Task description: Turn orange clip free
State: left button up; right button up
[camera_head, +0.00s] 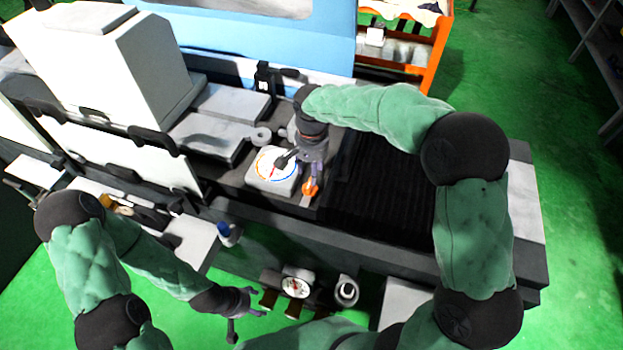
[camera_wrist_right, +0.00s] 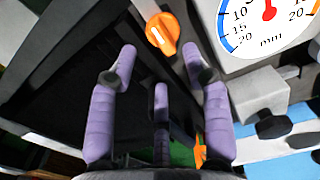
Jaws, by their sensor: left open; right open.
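The orange clip (camera_head: 310,187) is a small knob on the machine bed, at the lower right of a white dial gauge (camera_head: 272,171). In the right wrist view the clip (camera_wrist_right: 162,32) is round with a pale mark and shows between my purple fingertips, toward the top. The dial (camera_wrist_right: 265,22) is at the upper right there. My right gripper (camera_head: 307,165) is open just above the clip, its fingers spread and empty; contact cannot be told. My left gripper (camera_head: 247,302) is open and empty, low in front of the machine, away from the clip.
The grey machine housing (camera_head: 130,60) stands at the left and a blue panel (camera_head: 260,40) behind. Black ribbed bed (camera_head: 385,195) extends right of the clip. A second gauge (camera_head: 296,287) sits on a lower stand near my left gripper. An orange cart (camera_head: 432,65) stands behind.

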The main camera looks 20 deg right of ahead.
jog(key=shift+r, duration=2.6)
